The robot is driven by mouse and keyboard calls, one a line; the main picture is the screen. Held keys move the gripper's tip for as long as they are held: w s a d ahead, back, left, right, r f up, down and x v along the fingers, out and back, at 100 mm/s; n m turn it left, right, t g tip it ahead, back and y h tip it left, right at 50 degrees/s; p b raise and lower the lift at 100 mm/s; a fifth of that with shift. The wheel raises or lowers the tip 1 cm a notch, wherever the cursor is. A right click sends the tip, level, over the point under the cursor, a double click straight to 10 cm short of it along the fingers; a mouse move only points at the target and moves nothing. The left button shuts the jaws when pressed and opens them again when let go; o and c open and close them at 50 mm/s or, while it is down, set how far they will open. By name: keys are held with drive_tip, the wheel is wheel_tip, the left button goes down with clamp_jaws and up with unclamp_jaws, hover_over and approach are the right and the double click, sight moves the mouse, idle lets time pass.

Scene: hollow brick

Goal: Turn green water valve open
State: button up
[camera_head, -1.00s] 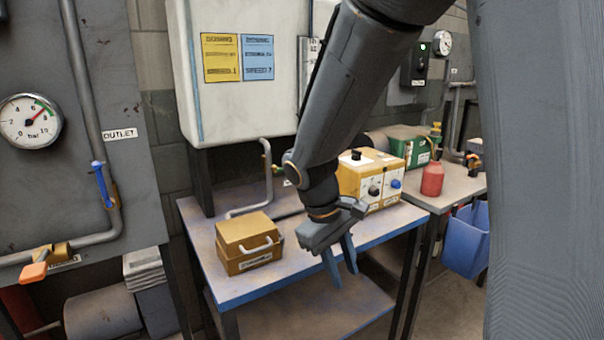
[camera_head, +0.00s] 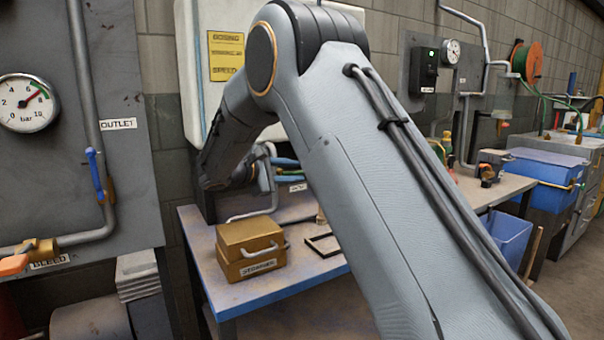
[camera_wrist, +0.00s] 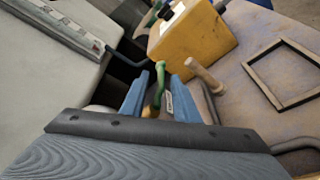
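A green valve handle (camera_wrist: 157,88) shows in the wrist view as a narrow upright lever, lying between my gripper's blue fingers. A small white label is just beside it. My gripper (camera_wrist: 161,74) is open, with a finger on each side of the handle; I cannot tell whether either finger touches it. In the head view my gripper (camera_head: 284,170) is at the pipe behind the workbench, partly hidden by my arm. A green bit (camera_head: 285,161) shows there near the fingers. The valve body is mostly hidden.
The blue-edged workbench (camera_head: 205,268) holds a yellow-brown case (camera_head: 250,250) and a thin dark square frame (camera_head: 323,245). A yellow box (camera_wrist: 195,38) and a pale rod (camera_wrist: 205,76) are close to my fingers. A pale cabinet (camera_wrist: 50,75) stands at left. A blue valve lever (camera_head: 96,175) is on the left panel.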

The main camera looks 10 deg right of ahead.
sight(299, 171)
drive_tip(key=shift+x, duration=2.15)
drive_tip(key=shift+c, duration=0.4)
clamp_jaws()
